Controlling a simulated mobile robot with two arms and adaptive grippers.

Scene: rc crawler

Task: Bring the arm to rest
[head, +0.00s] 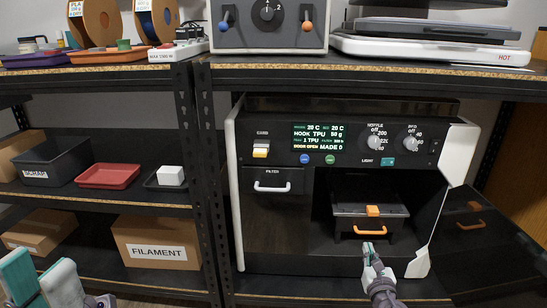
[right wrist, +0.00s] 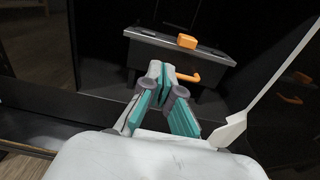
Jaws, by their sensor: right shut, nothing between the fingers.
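My right gripper (head: 368,250) reaches into the front of the open printer chamber, its white and teal fingers shut and empty. In the right wrist view its fingertips (right wrist: 158,72) meet just left of the orange handle (right wrist: 188,77) of a dark box. That box (head: 351,208) sits inside the chamber, with an orange block (head: 372,211) on top. I cannot tell whether the fingertips touch the handle. My left gripper (head: 40,278) is at the lower left in the head view, its fingers apart and empty, in front of the shelves.
The printer (head: 270,215) stands on a black shelf. Its open door (head: 465,235) hangs at the right, close to my right arm. On the left shelves are a red tray (head: 108,177), a black bin (head: 55,160) and a FILAMENT box (head: 157,243).

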